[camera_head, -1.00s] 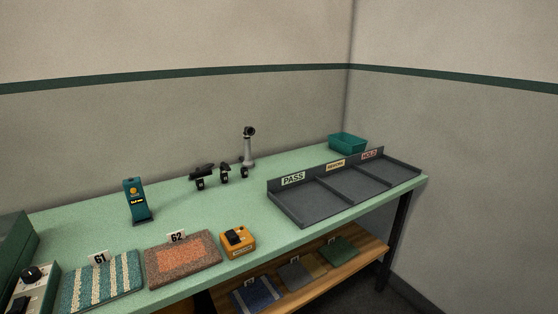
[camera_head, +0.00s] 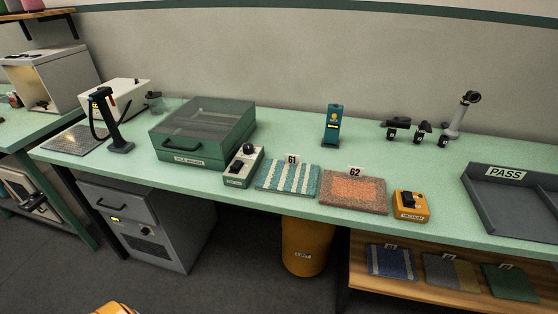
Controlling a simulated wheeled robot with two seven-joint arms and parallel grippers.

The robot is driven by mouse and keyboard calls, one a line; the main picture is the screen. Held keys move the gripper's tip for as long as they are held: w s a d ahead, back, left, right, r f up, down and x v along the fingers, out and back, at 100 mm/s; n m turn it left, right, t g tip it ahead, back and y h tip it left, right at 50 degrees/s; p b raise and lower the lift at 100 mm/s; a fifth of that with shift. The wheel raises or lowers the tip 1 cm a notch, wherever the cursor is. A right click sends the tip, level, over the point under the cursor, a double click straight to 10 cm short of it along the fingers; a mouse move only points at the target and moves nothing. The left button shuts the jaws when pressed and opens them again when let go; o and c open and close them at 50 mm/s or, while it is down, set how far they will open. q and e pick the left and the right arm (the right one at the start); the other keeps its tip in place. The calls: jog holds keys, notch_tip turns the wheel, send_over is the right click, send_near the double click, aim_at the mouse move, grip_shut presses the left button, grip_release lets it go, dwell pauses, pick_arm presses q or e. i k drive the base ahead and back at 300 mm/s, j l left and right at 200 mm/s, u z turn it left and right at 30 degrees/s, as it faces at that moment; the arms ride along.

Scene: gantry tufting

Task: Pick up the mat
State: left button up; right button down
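Two mats lie flat side by side near the front edge of the green bench. The mat tagged 61 (camera_head: 288,178) has teal and white stripes. The mat tagged 62 (camera_head: 353,193) has an orange middle and a grey-brown border. On the wooden shelf below lie a blue mat (camera_head: 391,263), a grey and tan mat (camera_head: 450,271) and a green mat (camera_head: 510,283).
A grey control box (camera_head: 243,167) and a green case with a clear lid (camera_head: 202,130) stand left of the mats. An orange box (camera_head: 411,206) is just right of mat 62. A teal device (camera_head: 332,126) stands behind. The PASS tray (camera_head: 487,196) is at right.

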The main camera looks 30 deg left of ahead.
aim_at(291, 176)
jog(key=u, duration=0.95)
